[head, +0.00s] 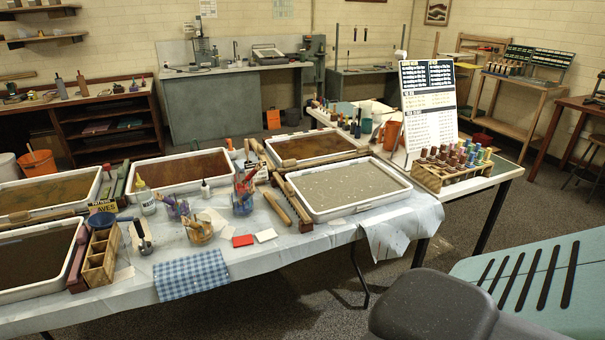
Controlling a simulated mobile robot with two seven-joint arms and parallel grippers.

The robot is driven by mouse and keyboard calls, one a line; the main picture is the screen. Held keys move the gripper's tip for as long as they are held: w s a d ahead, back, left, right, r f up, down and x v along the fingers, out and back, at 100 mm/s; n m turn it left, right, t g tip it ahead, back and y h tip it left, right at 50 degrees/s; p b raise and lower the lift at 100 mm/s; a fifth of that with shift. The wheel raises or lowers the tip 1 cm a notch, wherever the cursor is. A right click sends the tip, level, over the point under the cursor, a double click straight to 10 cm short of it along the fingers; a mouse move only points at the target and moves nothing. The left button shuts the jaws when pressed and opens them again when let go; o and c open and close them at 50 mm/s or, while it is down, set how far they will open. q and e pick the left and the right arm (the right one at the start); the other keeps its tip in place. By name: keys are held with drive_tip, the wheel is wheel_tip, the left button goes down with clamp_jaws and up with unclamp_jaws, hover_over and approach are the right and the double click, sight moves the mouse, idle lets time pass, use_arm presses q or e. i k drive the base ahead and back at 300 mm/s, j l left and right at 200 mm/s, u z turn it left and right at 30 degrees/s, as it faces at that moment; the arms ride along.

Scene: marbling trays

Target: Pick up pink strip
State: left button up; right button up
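A long dark pinkish-red strip (78,257) lies along the right side of the near left tray (22,294), beside a wooden compartment box (100,262). It is the nearest match I see to a pink strip.
Several white-rimmed marbling trays (350,211) fill the table (300,258). Jars of brushes (243,203), a squeeze bottle (146,203) and a blue checked cloth (191,275) stand or lie between them. A teal slotted surface (480,272) is at the lower right.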

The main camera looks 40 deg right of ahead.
sight(83, 237)
drive_tip(key=z, duration=1.75)
drive_tip(key=u, duration=2.4)
drive_tip(key=i+l+u, duration=0.1)
drive_tip(key=l+u, duration=0.7)
drive_tip(key=i+l, duration=0.05)
